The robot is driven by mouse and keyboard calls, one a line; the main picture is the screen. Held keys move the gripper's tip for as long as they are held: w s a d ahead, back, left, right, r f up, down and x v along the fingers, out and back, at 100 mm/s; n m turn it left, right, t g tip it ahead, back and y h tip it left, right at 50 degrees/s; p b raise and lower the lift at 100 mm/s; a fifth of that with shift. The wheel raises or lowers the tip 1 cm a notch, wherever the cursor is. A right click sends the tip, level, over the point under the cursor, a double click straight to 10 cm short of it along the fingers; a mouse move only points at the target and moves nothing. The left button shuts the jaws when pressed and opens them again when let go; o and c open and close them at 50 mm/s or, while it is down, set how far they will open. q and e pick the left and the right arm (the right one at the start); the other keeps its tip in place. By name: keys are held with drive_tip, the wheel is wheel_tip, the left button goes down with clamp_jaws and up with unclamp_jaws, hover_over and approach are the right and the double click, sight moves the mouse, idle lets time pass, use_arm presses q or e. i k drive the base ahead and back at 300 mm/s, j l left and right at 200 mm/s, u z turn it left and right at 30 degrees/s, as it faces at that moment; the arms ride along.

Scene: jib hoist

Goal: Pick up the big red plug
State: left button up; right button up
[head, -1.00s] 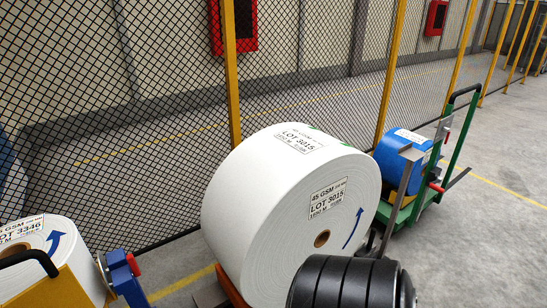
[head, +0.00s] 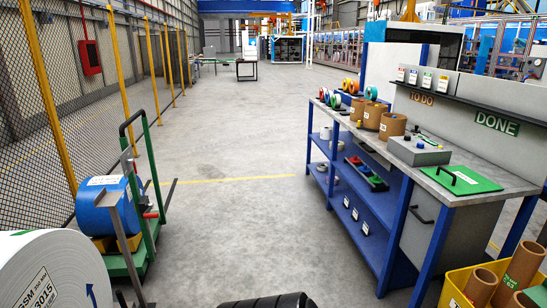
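I cannot make out a big red plug for certain. The workbench (head: 466,188) stands on the right with a grey top and blue legs. On its blue middle shelf (head: 345,183) lies a small dark tray (head: 378,186) with red and green pieces, too small to identify. Neither of my grippers is in view.
A big white roll (head: 40,270) and a green trolley (head: 148,215) with a blue roll (head: 98,205) stand at the left by the mesh fence (head: 28,120). A yellow crate (head: 458,290) with cardboard tubes is at bottom right. The aisle floor (head: 235,130) is clear.

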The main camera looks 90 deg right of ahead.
sight(354, 160)
drive_tip(key=z, duration=3.4)
drive_tip(key=u, duration=4.45)
drive_tip(key=l+z, duration=0.15)
drive_tip(key=z, duration=0.35)
drive_tip(key=l+z, duration=0.2)
drive_tip(key=z, duration=0.25)
drive_tip(key=l+z, duration=0.15)
drive_tip(key=z, duration=0.35)
drive_tip(key=i+l+z, duration=0.25)
drive_tip(key=l+z, duration=0.2)
drive_tip(key=l, duration=0.15)
drive_tip(key=i+l+z, duration=0.3)
drive_tip(key=l+z, duration=0.15)
drive_tip(key=i+l+z, duration=0.75)
drive_tip(key=z, duration=0.15)
drive_tip(key=i+j, duration=0.05)
